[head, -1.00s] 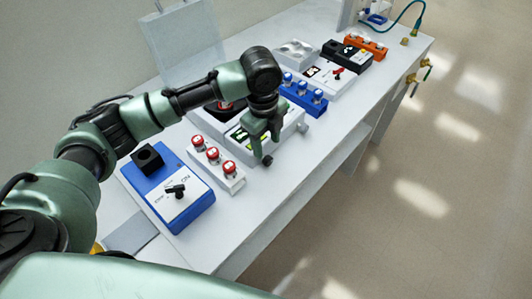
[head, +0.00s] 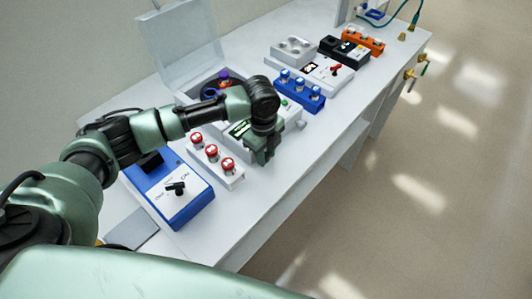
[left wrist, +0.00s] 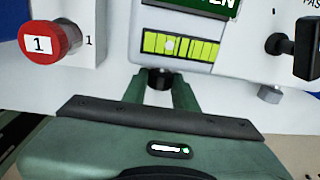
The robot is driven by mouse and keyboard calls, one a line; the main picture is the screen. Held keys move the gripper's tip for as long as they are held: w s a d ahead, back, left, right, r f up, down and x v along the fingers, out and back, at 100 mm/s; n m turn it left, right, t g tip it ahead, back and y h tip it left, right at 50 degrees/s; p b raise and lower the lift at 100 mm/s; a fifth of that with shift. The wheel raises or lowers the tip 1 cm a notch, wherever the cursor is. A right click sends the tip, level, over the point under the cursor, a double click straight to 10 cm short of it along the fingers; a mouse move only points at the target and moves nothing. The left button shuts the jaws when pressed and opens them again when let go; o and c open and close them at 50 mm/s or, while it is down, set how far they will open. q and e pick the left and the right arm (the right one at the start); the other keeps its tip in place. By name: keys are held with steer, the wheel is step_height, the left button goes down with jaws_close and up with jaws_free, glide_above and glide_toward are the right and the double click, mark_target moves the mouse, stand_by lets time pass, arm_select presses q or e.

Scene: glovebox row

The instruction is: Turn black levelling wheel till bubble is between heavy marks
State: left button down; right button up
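The black levelling wheel (left wrist: 160,79) is on the front of the white instrument, below the yellow-green level vial (left wrist: 200,48) in the left wrist view. A pale bubble (left wrist: 168,46) sits left of the vial's middle; which marks are the heavy ones is too small to tell. My left gripper (head: 260,157) is at the instrument's front edge in the head view, and its fingers close on both sides of the wheel. In the head view the gripper hides the wheel. My right gripper is not in view.
A block with several red-capped knobs (head: 228,166) is close to the left of my gripper. A blue box with a black knob (head: 182,207) is nearer. A blue block (head: 300,93) stands beyond the instrument.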

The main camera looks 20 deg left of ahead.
arm_select(q)
steer(key=shift+w+d+r+g+p, duration=0.1)
steer(key=shift+r+g+p, duration=0.05)
steer(key=shift+g+p, duration=0.55)
steer(key=shift+w+g+y, duration=0.15)
steer(key=shift+g+y, duration=0.35)
steer(key=shift+g, duration=0.1)
steer(key=shift+w+d+f+g+y+b, duration=0.15)
steer(key=shift+f+g+y+b, duration=0.25)
steer(key=shift+g+b, duration=0.6)
steer(key=shift+w+r+g+y+b, duration=0.1)
steer(key=shift+g+y+b, duration=0.3)
steer(key=shift+g+b, duration=0.75)
steer(key=c, duration=1.1)
jaws_free()
